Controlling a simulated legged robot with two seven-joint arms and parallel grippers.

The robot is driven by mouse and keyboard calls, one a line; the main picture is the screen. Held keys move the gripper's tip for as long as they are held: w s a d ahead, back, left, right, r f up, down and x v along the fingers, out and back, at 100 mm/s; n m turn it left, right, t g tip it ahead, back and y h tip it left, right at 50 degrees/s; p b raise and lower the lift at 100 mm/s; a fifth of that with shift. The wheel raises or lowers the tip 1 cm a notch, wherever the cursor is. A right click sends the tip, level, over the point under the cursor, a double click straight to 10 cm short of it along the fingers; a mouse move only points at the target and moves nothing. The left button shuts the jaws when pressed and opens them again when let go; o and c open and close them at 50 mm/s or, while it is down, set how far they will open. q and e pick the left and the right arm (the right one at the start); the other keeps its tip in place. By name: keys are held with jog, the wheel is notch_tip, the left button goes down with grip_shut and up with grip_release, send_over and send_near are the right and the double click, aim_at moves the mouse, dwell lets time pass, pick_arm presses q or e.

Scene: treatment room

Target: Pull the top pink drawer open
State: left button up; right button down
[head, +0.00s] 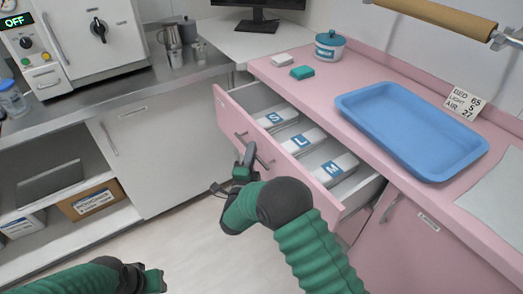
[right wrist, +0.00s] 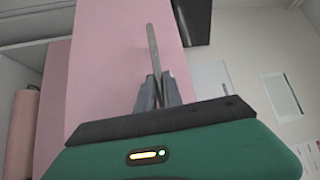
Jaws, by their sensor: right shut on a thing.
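The top pink drawer (head: 232,122) stands pulled out from the pink cabinet, its inside open to view. White packs marked S (head: 277,119), L (head: 301,141) and M (head: 332,169) lie in it. My right gripper (head: 247,158) is at the drawer front, shut on the metal bar handle (head: 262,158). In the right wrist view the handle (right wrist: 152,45) runs up from between the fingers (right wrist: 157,92), against the pink front. My left gripper (head: 148,279) is low at the left, away from the drawer; its fingers are too unclear to judge.
A steel bench with an autoclave (head: 75,40) stands at the left. Floor is clear before the drawer.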

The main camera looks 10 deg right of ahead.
jog(key=s+a+b, duration=0.2)
jog(key=s+a, duration=0.2)
jog(key=a, duration=0.7)
jog(key=shift+s+a+f, duration=0.2)
jog(key=shift+a+f, duration=0.1)
jog(key=shift+a, duration=0.1)
jog(key=c, duration=1.5)
grip_release()
jog(key=shift+w, duration=0.1)
jog(key=shift+r, duration=0.1)
